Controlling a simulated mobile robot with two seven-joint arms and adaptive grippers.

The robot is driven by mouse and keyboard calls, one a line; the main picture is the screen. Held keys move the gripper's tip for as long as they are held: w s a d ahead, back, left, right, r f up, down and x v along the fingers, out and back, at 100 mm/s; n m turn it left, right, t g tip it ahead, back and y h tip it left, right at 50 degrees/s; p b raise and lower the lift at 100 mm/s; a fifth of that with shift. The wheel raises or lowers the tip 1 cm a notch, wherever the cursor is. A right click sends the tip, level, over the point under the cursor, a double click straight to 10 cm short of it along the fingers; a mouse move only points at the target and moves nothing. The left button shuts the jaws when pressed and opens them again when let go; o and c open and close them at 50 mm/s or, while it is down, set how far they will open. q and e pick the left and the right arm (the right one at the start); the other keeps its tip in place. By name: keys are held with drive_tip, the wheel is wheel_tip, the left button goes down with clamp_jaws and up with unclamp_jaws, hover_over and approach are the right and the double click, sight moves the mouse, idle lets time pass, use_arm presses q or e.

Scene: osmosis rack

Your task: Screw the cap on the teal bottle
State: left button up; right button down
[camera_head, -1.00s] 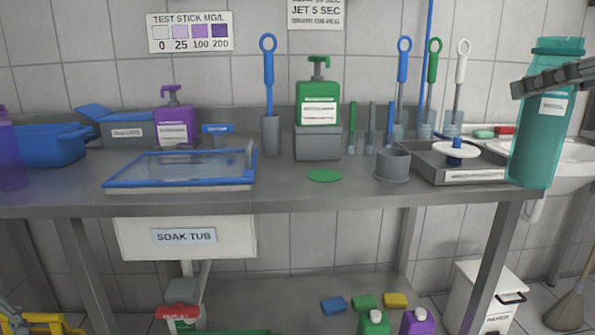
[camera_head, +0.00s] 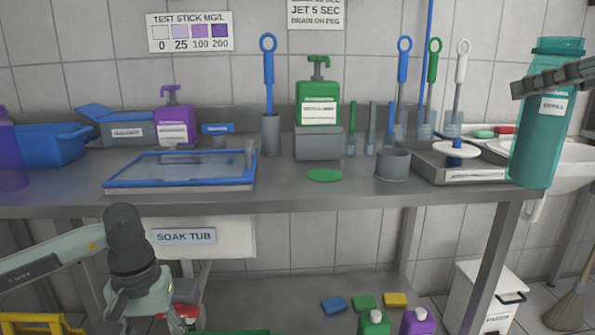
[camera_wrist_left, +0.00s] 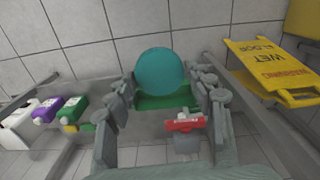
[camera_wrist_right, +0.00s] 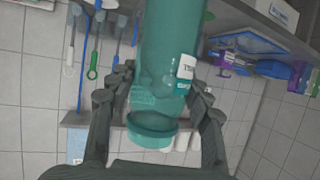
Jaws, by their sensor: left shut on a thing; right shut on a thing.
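The teal bottle (camera_head: 545,135) is upright at the right end of the bench in the head view. My right gripper (camera_head: 552,78) is shut around its upper part. The right wrist view shows the bottle (camera_wrist_right: 170,60) between the fingers, its rim end (camera_wrist_right: 152,130) towards my wrist. My left gripper (camera_wrist_left: 168,80) is shut on a round teal cap (camera_wrist_left: 161,72), seen face-on in the left wrist view. In the head view my left arm is low in front of the bench at left, and its fingers and the cap are not visible there.
A sink (camera_head: 565,150) is at right. A yellow sign (camera_wrist_left: 270,70) stands beside my left gripper.

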drive_tip(key=w+a+f, duration=0.3)
drive_tip(key=w+f, duration=0.1)
drive_tip(key=f, duration=0.7)
drive_tip(key=w+a+f, duration=0.3)
drive_tip(key=f, duration=0.8)
use_arm(q)
drive_tip(key=d+r, duration=0.1)
drive_tip(key=w+d+r+m, duration=0.1)
drive_tip(key=d, duration=0.1)
drive_tip(key=d+r+m+p, duration=0.1)
drive_tip(key=shift+w+d+r, duration=0.2)
drive_tip(key=shift+d+r, duration=0.05)
drive_tip(key=shift+d, duration=0.05)
use_arm(e)
drive_tip(key=s+a+f+m+h, duration=0.2)
drive_tip(key=s+a+f, duration=0.2)
drive_tip(key=f, duration=0.4)
drive_tip(key=s+a+f+m+h, duration=0.1)
drive_tip(key=s+a+f+h, duration=0.1)
drive_tip(key=f, duration=0.6)
drive_tip(key=shift+s+a+m+t, duration=0.4)
drive_tip(key=shift+s+a, duration=0.5)
drive_tip(key=shift+s, duration=0.35)
drive_tip(key=shift+f, duration=0.1)
